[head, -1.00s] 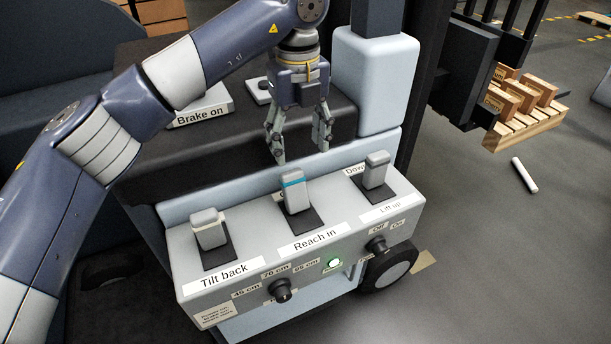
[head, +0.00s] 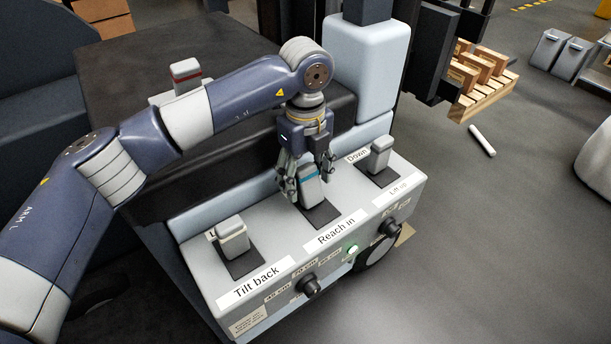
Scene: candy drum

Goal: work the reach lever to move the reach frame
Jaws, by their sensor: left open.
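The reach lever (head: 310,188) is a grey paddle with a blue band. It stands in a black slot plate on the grey control panel, behind the "Reach in" label (head: 340,228). My left gripper (head: 307,185) points down at it with its open fingers on either side of the lever's upper part. I cannot tell whether a finger touches it. The reach frame is not clearly told apart; a dark mast and carriage (head: 432,50) stand at the upper right, with a wooden pallet (head: 485,92) in front. My right gripper is not in view.
The tilt lever (head: 232,238) stands to the left and the lift lever (head: 380,156) to the right, both close by. A red-banded brake lever (head: 187,75) is behind my arm.

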